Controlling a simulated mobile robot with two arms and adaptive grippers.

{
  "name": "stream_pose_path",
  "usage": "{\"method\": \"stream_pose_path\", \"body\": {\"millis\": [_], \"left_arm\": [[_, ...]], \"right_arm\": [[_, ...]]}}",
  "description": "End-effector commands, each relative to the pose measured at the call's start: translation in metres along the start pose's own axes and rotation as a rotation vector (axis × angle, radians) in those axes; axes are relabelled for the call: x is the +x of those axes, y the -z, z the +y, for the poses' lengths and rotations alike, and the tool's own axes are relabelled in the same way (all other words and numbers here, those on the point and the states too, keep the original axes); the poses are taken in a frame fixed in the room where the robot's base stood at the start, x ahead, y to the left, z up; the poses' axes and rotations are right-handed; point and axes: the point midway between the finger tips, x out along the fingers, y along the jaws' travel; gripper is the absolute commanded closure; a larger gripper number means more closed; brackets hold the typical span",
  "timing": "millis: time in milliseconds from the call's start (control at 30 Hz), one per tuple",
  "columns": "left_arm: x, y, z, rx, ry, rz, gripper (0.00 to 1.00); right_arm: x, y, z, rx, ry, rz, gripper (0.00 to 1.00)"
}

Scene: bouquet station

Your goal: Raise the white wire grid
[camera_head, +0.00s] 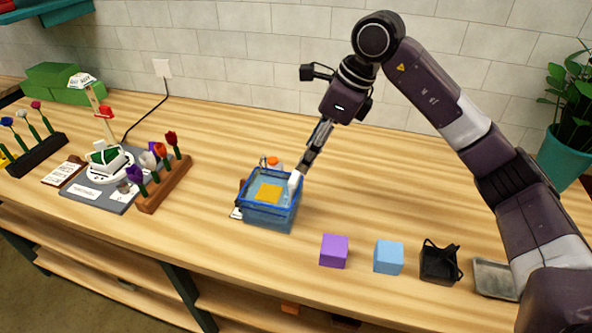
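My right gripper (297,175) reaches down to the right rim of a blue see-through basin (269,217). Its fingers look close together, but I cannot tell whether they are shut on anything. A small white piece (294,183) shows at the fingertips by the rim; it may be part of the white wire grid, but I cannot make out a grid clearly. A yellow-orange block (269,193) lies inside the basin. My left gripper is not in view.
A purple cube (334,251), a light blue cube (388,257), a black pouch (440,262) and a grey tray (494,279) stand along the front edge at right. Flower racks (163,184) are at left. A plant pot (562,158) stands at right. The table behind the basin is mostly clear.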

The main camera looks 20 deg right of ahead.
Motion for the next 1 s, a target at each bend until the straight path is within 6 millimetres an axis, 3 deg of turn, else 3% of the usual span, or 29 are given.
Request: {"method": "stream_pose_path", "body": {"millis": [300, 500, 833, 1000], "left_arm": [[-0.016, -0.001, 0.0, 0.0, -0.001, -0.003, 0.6], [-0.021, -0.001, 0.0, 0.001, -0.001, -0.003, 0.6], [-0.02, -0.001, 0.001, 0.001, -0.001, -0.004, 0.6], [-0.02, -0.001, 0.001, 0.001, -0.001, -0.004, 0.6]], "right_arm": [[0.049, -0.001, 0.003, -0.001, -0.008, 0.001, 0.48], [0.069, -0.001, 0.002, -0.001, -0.005, -0.001, 0.48], [0.074, -0.001, 0.002, -0.002, -0.004, -0.002, 0.49], [0.074, -0.001, 0.002, -0.002, -0.004, -0.002, 0.68]]}}
